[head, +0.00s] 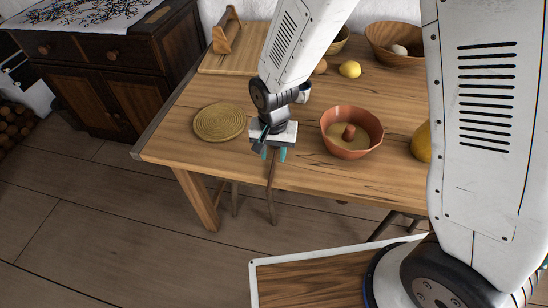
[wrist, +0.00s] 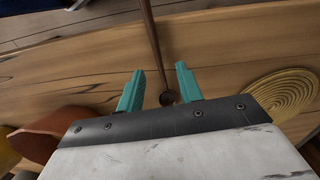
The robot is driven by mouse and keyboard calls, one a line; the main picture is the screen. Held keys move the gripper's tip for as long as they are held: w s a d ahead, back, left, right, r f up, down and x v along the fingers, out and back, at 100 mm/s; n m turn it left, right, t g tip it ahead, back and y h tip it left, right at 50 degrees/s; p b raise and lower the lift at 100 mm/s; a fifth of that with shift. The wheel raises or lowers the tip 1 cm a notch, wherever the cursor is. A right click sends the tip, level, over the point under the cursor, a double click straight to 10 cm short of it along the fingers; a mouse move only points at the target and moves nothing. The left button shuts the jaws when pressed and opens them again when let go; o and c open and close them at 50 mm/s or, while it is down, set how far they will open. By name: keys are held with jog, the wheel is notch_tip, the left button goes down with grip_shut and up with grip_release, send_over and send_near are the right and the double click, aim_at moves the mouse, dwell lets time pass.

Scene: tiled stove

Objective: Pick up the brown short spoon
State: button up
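The brown short spoon is a thin dark-brown stick in the wrist view (wrist: 154,45), with a small rounded end between the fingertips. In the head view its handle (head: 271,170) shows below my gripper, running toward the table's front edge. My gripper (head: 272,153) points down over the front part of the table. Its two teal fingers, seen in the wrist view (wrist: 159,70), are apart on either side of the spoon, with a gap on both sides. I cannot tell the height of the fingertips above the table.
A woven round mat (head: 220,122) lies left of my gripper. A lemon (head: 350,69), a wooden bowl (head: 394,44) and a cutting board (head: 236,60) are farther back. Table beside the spoon is bare.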

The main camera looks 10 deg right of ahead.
aim_at(273, 164)
jog(key=shift+f, duration=1.35)
grip_shut()
